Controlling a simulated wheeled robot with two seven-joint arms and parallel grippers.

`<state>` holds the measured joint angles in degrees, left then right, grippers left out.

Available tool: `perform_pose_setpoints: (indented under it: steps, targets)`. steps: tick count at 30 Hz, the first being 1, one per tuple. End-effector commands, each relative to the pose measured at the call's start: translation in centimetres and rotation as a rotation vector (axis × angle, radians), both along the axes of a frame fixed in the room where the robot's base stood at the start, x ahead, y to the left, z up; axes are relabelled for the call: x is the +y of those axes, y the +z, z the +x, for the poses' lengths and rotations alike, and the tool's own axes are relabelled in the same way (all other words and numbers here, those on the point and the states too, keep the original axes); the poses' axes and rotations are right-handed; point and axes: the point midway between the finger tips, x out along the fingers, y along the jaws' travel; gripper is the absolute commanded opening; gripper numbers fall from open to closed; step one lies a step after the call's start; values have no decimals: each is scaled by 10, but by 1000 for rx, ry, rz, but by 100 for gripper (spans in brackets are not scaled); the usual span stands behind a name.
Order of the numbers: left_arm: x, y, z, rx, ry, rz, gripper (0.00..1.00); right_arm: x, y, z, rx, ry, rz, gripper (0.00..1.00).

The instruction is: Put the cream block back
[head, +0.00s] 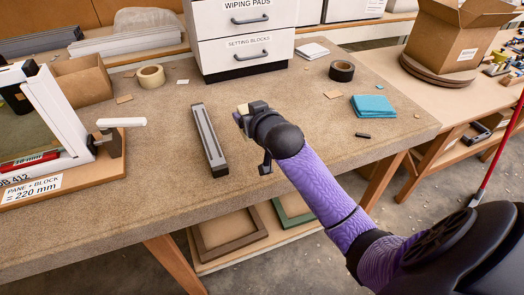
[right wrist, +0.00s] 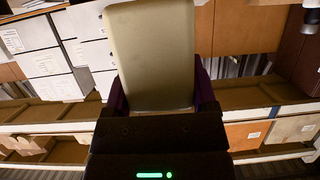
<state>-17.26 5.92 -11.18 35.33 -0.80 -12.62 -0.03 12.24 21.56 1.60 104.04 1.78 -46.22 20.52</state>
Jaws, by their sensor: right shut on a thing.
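The cream block (head: 258,106) is held in my right gripper (head: 249,114) above the workbench, a little right of a grey channel-like bar. In the right wrist view the cream block (right wrist: 150,55) fills the upper middle, standing up between the two purple-sided fingers, which are shut on it. A white drawer unit stands behind the gripper; its lower drawer (head: 247,50) is labelled SETTING BLOCKS and is closed. My left gripper is not in view.
The grey bar (head: 208,139) lies on the workbench (head: 150,185). Tape rolls (head: 151,76) (head: 342,71) and teal cloths (head: 373,106) lie around. A white-framed press fixture (head: 60,125) stands at left. Bench space in front of the drawers is mostly clear.

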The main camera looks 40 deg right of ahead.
Motion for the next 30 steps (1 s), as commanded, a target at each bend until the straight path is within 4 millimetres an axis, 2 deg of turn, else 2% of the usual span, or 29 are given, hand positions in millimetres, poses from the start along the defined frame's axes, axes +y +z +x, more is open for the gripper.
perform_pose_setpoints:
  steps: [6,11,15,23,24,27,30]
  targets:
    - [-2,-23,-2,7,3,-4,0,-4,-52,2,8,-27,2,0]
    - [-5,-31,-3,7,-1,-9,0,-4,-73,2,6,-26,3,0]
    - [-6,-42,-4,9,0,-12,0,-4,-100,2,8,-25,1,0]
    - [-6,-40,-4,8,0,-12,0,-4,-99,2,4,-25,2,0]
    - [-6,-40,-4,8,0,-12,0,-3,-99,2,5,-25,2,80]
    - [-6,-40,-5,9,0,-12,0,-3,-98,2,5,-25,2,100]
    - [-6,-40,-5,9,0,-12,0,-4,-98,2,5,-25,2,100]
